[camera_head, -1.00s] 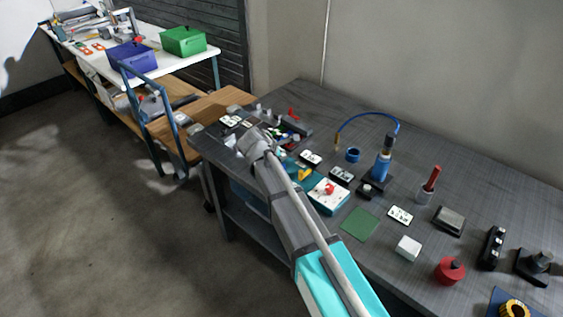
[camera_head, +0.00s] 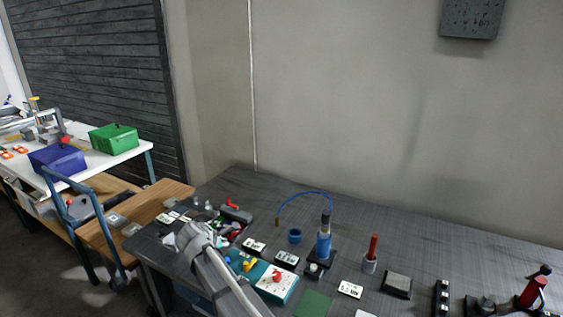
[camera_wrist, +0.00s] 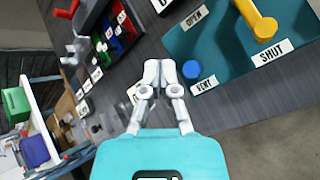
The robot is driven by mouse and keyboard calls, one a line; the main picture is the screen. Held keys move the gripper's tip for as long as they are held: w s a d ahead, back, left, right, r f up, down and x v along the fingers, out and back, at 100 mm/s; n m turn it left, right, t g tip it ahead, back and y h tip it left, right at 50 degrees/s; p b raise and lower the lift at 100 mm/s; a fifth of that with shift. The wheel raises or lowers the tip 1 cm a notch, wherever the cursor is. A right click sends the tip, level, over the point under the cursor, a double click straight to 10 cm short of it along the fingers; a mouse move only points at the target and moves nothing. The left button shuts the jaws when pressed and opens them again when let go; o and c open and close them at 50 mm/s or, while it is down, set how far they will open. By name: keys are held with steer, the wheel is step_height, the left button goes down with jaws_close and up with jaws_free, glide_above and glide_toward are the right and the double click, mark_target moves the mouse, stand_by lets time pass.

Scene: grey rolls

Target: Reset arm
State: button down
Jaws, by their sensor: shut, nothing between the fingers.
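My arm reaches from the bottom edge of the head view up and left over the grey table (camera_head: 430,240). Its end hides the fingers of my gripper there. In the wrist view my gripper (camera_wrist: 160,72) is shut and empty, with its two pale fingertips together. It is above the table, beside a teal panel (camera_wrist: 225,50) with a yellow lever (camera_wrist: 257,20), a blue button (camera_wrist: 192,69) and labels reading OPEN, SHUT and VENT. I cannot tell the height of the fingertips above the table.
A blue torch-like tool with a hose (camera_head: 323,243), a blue ring (camera_head: 295,236), a red-handled tool (camera_head: 373,250) and a green mat (camera_head: 312,303) are on the table. A white bench at left holds a green box (camera_head: 113,138) and a blue box (camera_head: 57,160).

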steer(key=d+m, duration=0.2)
steer(key=d, duration=0.3)
steer(key=d+m+g, duration=0.1)
steer(key=d+m, duration=0.1)
steer(key=d, duration=0.2)
steer(key=d+f+m+g+p, duration=0.1)
steer(key=d+m, duration=0.1)
steer(key=d, duration=0.3)
steer(key=shift+s+d+f+h, duration=0.1)
steer(key=shift+s+d+h, duration=0.25)
steer(key=shift+s+h, duration=0.05)
steer(key=s+d+m+g+y+p, duration=0.1)
steer(key=s+d+m+g, duration=0.1)
steer(key=s+d+m, duration=0.3)
steer(key=s+d+m+g+y+p, duration=0.1)
steer(key=s+d+m, duration=0.4)
steer(key=d, duration=0.9)
steer(key=s+d+m+g+y+p, duration=0.1)
steer(key=s+d+m+g, duration=0.2)
steer(key=s+d+m, duration=0.2)
steer(key=shift+s+d+f+m+g, duration=0.1)
steer(key=shift+s+d+m+g, duration=0.1)
steer(key=shift+d+m, duration=0.65)
steer(key=shift+s+d+f+m+g, duration=0.15)
steer(key=shift+d+m, duration=0.2)
steer(key=shift+d, duration=0.95)
